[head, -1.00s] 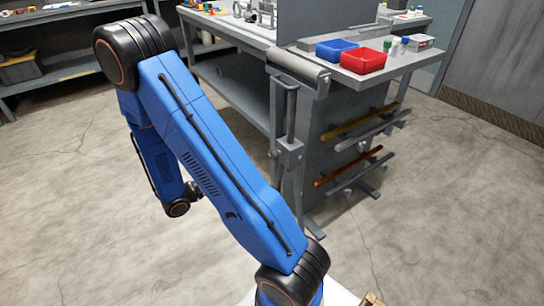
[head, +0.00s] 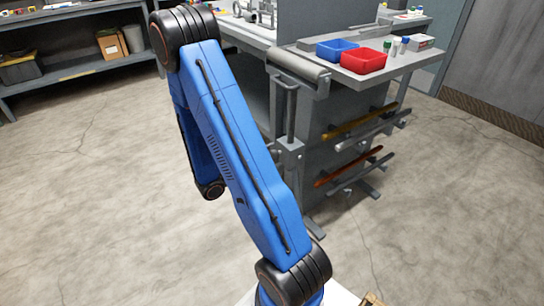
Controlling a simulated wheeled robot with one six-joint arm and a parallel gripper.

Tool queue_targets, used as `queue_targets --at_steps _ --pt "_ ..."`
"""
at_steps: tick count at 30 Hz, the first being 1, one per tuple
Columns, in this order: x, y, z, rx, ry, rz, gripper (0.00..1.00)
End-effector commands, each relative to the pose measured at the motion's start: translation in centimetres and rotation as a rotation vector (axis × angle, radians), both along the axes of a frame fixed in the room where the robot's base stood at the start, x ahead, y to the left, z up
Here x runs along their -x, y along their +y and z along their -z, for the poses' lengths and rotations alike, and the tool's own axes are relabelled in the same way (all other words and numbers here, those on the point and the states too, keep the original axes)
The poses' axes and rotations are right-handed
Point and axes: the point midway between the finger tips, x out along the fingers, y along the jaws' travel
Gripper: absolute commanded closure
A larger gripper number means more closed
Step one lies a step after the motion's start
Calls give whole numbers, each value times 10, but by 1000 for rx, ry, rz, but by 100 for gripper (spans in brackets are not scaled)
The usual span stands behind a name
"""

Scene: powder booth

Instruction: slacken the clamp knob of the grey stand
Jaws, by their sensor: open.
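The grey stand (head: 290,118) stands upright in front of the workbench's end, with a roller (head: 298,66) across its top. Its clamp collar (head: 290,150) sits partway up the post. My arm crosses the picture from the bottom up to the top middle and folds back down to a black joint left of the stand. My gripper is not visible; the arm hides it. The stand's lower part is also partly behind the arm.
The bench end (head: 345,110) carries a blue bin (head: 337,50), a red bin (head: 363,62) and small bottles. Orange and grey bars (head: 355,165) stick out from a rack on its side. Shelving (head: 70,72) stands at the back left. The floor left and right is clear.

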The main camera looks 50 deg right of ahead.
Motion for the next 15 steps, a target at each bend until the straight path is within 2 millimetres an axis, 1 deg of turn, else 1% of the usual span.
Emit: queue_targets --at_steps 3,6,14,15 --pt "2 -6 0 0 0 2 45" --pt "2 -9 0 0 0 0 45" --pt "2 -9 0 0 0 0 45" --pt "2 -9 0 0 0 0 52"
